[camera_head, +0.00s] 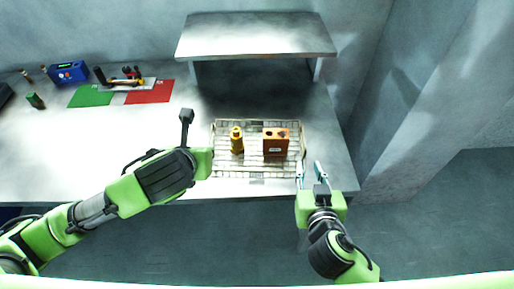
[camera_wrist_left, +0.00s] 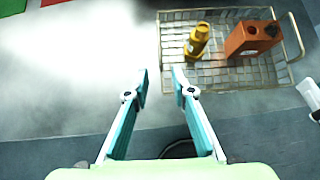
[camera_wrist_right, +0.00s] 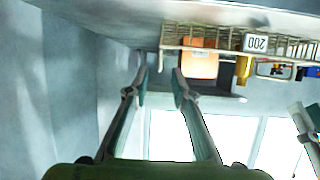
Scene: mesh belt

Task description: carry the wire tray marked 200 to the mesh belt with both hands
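The wire tray (camera_head: 222,168) stands on the pale counter below a shelf. It holds a yellow bottle (camera_head: 237,141) and an orange block (camera_head: 276,144) with holes. In the right wrist view, turned over, its label reads 200 (camera_wrist_right: 256,42). My left gripper (camera_wrist_left: 160,75) is open and empty, left of the tray in its own view; its fingers are hidden in the head view. My right gripper (camera_head: 309,172) is open by the tray's right front corner, fingers pointing towards it; I cannot tell whether they touch. I cannot make out the mesh belt.
A grey shelf (camera_head: 257,38) overhangs the counter's back. Green (camera_head: 91,96) and red (camera_head: 150,92) mats, tools and a blue box (camera_head: 68,72) are at the left. A wall block (camera_head: 395,110) stands at the right. The counter left of the tray is mostly clear.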

